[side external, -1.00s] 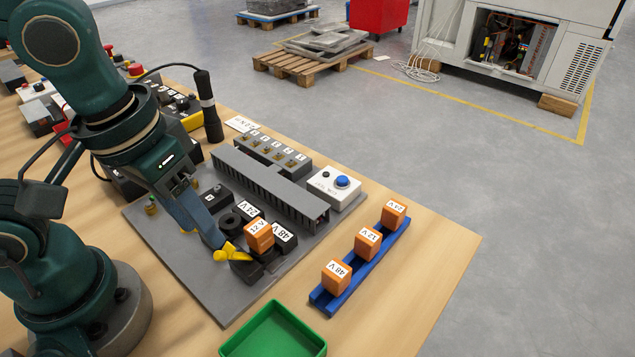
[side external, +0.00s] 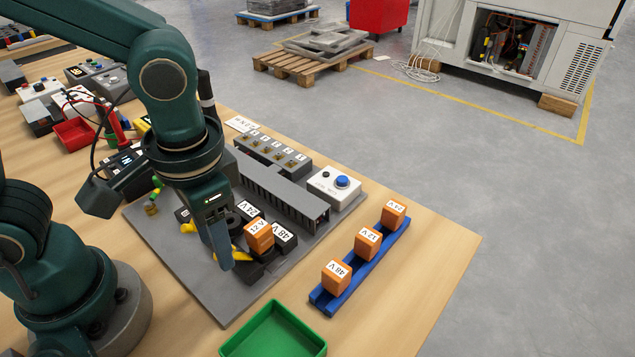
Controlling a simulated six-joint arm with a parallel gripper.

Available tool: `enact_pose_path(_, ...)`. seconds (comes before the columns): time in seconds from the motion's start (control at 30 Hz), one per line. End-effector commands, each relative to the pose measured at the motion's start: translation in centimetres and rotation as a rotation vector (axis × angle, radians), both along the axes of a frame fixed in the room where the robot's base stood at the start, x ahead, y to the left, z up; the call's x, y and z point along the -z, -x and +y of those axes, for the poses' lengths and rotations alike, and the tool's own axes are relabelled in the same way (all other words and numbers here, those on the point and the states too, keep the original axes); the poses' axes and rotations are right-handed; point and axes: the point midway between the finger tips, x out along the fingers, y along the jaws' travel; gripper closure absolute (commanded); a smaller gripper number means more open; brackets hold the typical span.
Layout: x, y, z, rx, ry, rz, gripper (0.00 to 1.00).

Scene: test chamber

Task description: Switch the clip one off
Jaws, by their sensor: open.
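A yellow lever-like part (side external: 242,256), which may be the clip, is on the grey board (side external: 190,287) beside an orange block marked 12 V (side external: 258,236). My gripper (side external: 222,262) points down in front of the yellow part, hiding its middle. The gripper is open, and I see nothing held in it. I cannot tell whether its fingers touch the yellow part, or which position that part is in. Labels marked 24 V and 48 V (side external: 284,236) lie by the orange block.
A blue rail (side external: 362,270) holds orange blocks on the right. A green tray (side external: 274,335) stands at the front. A grey slotted duct (side external: 275,187) and a white box with a blue button (side external: 335,187) stand behind.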

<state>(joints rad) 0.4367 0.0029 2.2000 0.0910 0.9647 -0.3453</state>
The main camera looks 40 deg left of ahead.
Motion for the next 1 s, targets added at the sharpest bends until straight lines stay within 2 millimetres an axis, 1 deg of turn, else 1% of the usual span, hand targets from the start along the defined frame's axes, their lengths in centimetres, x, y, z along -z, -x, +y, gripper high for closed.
enact_pose_path(0.03,0.5,0.1,0.1,-0.001,-0.002,0.004,0.53)
enact_pose_path(0.13,1.1,0.0,0.1,-0.001,0.000,0.001,0.53)
enact_pose_path(0.43,1.3,0.0,0.1,-0.001,0.000,-0.001,0.53)
enact_pose_path(0.47,1.3,0.0,0.1,-0.001,0.000,-0.001,0.65)
enact_pose_path(0.5,1.3,0.0,0.1,-0.001,0.000,-0.001,0.80)
enact_pose_path(0.53,1.3,0.0,0.1,-0.001,0.000,-0.001,0.92)
enact_pose_path(0.57,1.3,0.0,0.1,-0.001,0.001,-0.001,1.00)
enact_pose_path(0.73,1.3,0.1,0.1,0.000,0.001,-0.008,1.00)
enact_pose_path(1.0,1.7,0.7,0.1,0.001,0.003,-0.095,1.00)
